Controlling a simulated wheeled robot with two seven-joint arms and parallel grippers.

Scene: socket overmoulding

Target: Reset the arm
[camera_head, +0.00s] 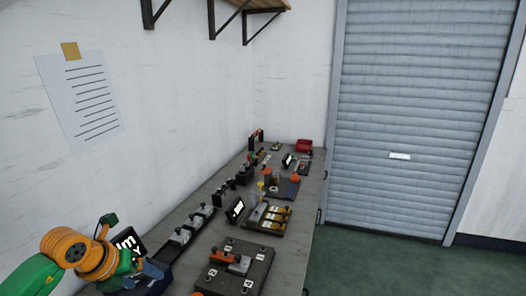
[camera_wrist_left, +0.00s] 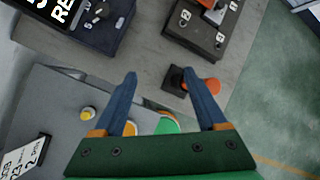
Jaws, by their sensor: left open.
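My left arm enters the head view at the lower left, with a green link and an orange joint. My left gripper (camera_head: 148,269) is at the near left end of the bench, low in the picture and partly hidden by my own arm. In the left wrist view the gripper (camera_wrist_left: 160,78) has two blue fingers spread wide apart with nothing between their tips. They point down over the bench and a grey box. My right gripper is in neither view.
The long grey bench (camera_head: 296,252) carries several fixtures, including a dark block (camera_head: 235,270) and a yellow-striped tray (camera_head: 265,220). An orange-red knob (camera_wrist_left: 207,86) lies beyond the right finger. A wall stands left, a roller shutter (camera_head: 400,120) behind. Green floor right is clear.

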